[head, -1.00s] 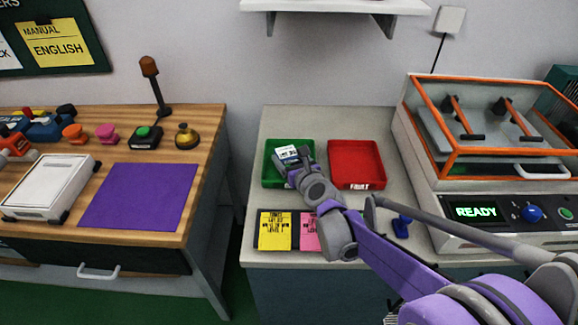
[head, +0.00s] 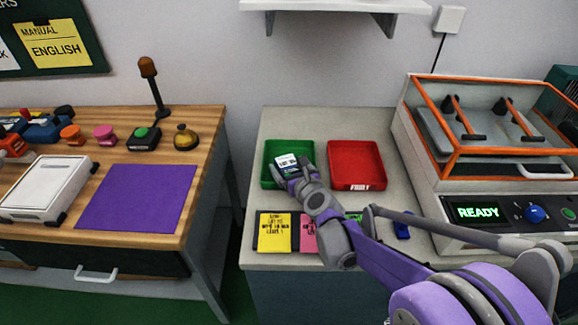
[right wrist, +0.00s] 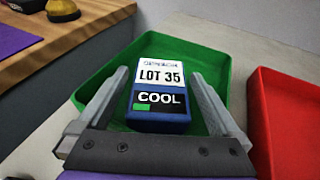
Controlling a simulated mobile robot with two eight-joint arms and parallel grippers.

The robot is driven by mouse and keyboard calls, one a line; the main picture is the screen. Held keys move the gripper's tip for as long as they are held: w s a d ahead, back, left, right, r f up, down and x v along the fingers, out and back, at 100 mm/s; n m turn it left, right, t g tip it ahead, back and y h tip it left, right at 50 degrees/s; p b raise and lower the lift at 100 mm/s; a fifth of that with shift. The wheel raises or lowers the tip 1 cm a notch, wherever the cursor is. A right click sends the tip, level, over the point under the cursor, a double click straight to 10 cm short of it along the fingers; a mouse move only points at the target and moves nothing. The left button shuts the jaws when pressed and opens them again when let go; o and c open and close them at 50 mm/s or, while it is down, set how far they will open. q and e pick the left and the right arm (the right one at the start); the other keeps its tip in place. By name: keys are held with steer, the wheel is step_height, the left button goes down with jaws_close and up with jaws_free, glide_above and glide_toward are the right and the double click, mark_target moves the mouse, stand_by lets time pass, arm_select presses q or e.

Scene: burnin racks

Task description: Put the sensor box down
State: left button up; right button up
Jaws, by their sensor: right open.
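The sensor box (right wrist: 160,88) is blue with a white label reading LOT 35 and a dark strip reading COOL. It rests in the green tray (right wrist: 222,57). In the head view the sensor box (head: 287,164) shows inside the green tray (head: 268,181), partly hidden by my gripper. My right gripper (right wrist: 160,100) is open, with one finger on each side of the box and gaps visible between fingers and box. In the head view my right gripper (head: 296,178) is over the front of the green tray. My left gripper is not in view.
A red tray (head: 356,152) stands right of the green one. Yellow and pink cards (head: 277,233) lie in front. A machine (head: 478,213) showing READY stands at the right. A wooden bench (head: 195,190) with a purple mat (head: 137,198) is at the left, across a gap.

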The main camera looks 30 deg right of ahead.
steer(key=p+v, duration=0.2)
steer(key=v, duration=1)
steer(key=shift+r, duration=0.1)
steer(key=shift+a, duration=0.1)
